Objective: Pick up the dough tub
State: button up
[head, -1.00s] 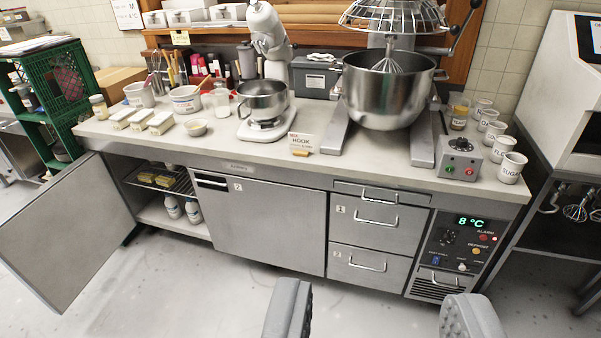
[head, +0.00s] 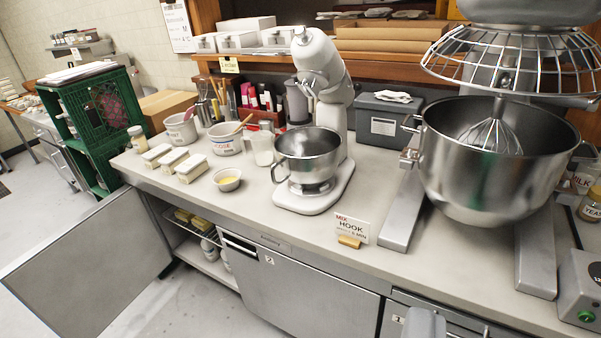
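No label reading "dough tub" is legible. A grey lidded box (head: 388,122) with a white label stands at the back of the counter, behind the large mixer bowl's left side, a white cloth on its lid. Two white labelled tubs, one with a pink tool (head: 181,130) and one with a wooden spoon (head: 224,139), stand at the counter's back left; their lettering is only partly readable. Of my gripper (head: 424,323), only one grey fingertip shows at the bottom edge, in front of the counter and well short of these containers. The rest is out of frame.
The stand mixer (head: 318,165) and large mixer bowl (head: 490,165) crowd the counter (head: 262,222). Butter blocks (head: 173,160), a small bowl (head: 227,180) and a hook sign (head: 352,228) stand near its front. An open cabinet door (head: 92,262) juts out at left.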

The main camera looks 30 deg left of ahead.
aim_at(170, 160)
jog(key=z, duration=0.25)
jog(key=i, duration=0.25)
jog(key=u, duration=2)
jog(key=i, duration=3.05)
jog(key=z, duration=0.8)
